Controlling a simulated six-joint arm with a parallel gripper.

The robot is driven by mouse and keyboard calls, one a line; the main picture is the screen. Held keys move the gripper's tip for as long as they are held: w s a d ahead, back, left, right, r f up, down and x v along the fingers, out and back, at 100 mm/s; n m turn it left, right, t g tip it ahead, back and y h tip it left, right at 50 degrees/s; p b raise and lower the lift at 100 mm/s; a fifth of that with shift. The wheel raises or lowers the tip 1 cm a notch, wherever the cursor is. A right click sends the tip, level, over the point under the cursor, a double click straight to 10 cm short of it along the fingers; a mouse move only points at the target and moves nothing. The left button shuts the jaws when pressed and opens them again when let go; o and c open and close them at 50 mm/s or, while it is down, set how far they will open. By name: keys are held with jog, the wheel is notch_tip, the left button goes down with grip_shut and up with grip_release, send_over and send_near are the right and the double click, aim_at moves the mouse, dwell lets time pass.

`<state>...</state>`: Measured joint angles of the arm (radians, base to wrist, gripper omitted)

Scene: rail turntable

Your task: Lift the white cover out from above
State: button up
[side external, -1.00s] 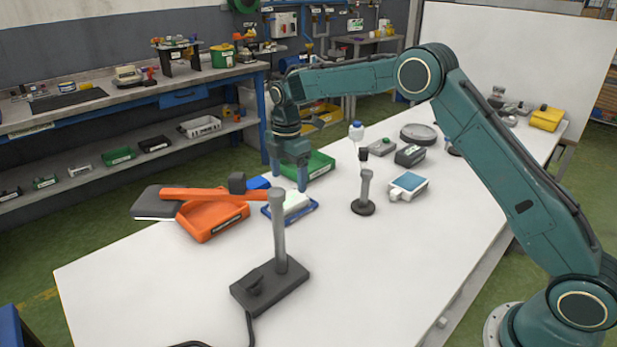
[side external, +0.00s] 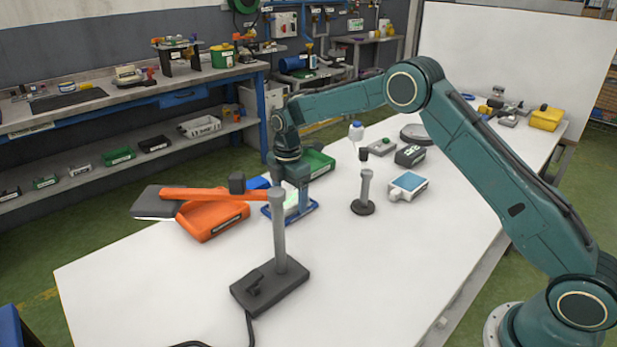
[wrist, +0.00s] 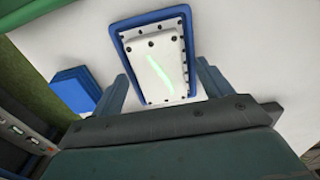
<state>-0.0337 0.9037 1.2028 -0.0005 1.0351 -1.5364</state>
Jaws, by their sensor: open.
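The white cover (wrist: 155,65) is a flat rectangular plate with dark screws along its edges and a pale green streak. It lies inside the blue tray (wrist: 150,16), whose rim surrounds it. In the side external view the white cover (side external: 291,198) is partly hidden by my gripper, and the blue tray (side external: 313,208) sits on the white table. My gripper (side external: 290,206) points down at the tray, low over it. In the wrist view my gripper (wrist: 161,85) is open, one finger on either side of the cover. I cannot tell whether the fingers touch it.
An orange tray (side external: 212,222) with an orange bar over it lies left of the blue tray. A grey post on a dark base (side external: 270,288) stands in front. A green bin (side external: 318,163) is close behind my gripper.

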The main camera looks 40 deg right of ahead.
aim_at(289, 199)
dwell(0.4)
jog(key=c, duration=1.3)
jog(key=shift+o, duration=0.2)
jog(key=shift+r, duration=0.1)
notch_tip(289, 199, up, 20)
